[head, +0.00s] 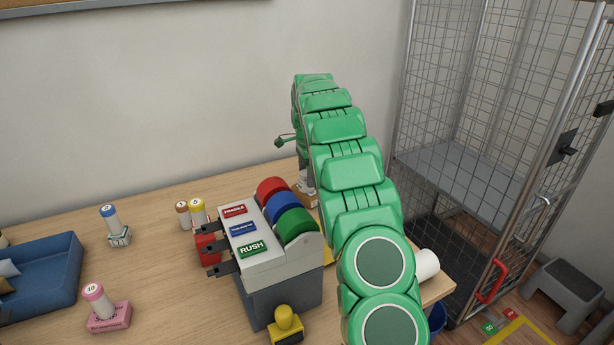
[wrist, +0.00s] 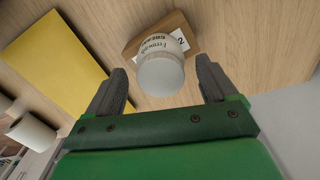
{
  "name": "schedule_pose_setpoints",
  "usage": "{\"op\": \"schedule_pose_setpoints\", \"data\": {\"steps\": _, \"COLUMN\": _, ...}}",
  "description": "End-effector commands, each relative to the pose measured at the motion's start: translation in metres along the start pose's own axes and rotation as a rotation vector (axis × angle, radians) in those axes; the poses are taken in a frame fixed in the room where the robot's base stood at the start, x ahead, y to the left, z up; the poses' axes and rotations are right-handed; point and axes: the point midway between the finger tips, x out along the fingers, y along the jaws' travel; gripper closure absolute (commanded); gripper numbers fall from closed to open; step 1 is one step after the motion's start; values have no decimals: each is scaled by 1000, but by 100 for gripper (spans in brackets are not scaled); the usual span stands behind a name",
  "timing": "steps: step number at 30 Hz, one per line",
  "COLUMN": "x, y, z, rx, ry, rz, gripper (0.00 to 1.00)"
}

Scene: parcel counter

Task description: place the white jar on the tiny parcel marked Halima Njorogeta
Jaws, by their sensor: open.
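A white jar (wrist: 160,72) with dark print on its side shows in the wrist view, between the fingers of my gripper (wrist: 161,80). The gripper is open, with a gap between the jar and each finger. The jar appears to stand on a small brown parcel (wrist: 179,22) with a white label. Only part of that label shows, and I cannot read a name on it. In the head view the parcel (head: 311,201) is partly hidden behind the label dispenser and my arm, at the back of the counter.
A dispenser (head: 265,240) with red, blue and green rolls stands mid-counter. A yellow envelope (wrist: 52,62) lies near the jar. A white cylinder (head: 427,264) is at the right edge. Pink (head: 97,300) and blue-lidded (head: 110,219) jars and a blue tray (head: 42,283) are left.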

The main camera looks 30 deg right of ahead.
Motion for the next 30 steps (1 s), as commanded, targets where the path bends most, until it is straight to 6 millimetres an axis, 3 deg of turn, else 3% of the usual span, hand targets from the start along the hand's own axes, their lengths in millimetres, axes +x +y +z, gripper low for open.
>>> {"op": "schedule_pose_setpoints", "data": {"steps": 6, "x": -40, "y": -2, "z": 1, "rx": -1, "ry": 1, "rz": -7, "gripper": 14}}
{"op": "schedule_pose_setpoints", "data": {"steps": 15, "x": -85, "y": -1, "z": 0, "rx": 0, "ry": 1, "rz": -6, "gripper": 14}}
{"op": "schedule_pose_setpoints", "data": {"steps": 22, "x": -104, "y": -2, "z": 1, "rx": -1, "ry": 2, "rz": -7, "gripper": 14}}
{"op": "schedule_pose_setpoints", "data": {"steps": 30, "x": -109, "y": 0, "z": 0, "rx": 0, "ry": 0, "rz": -1, "gripper": 14}}
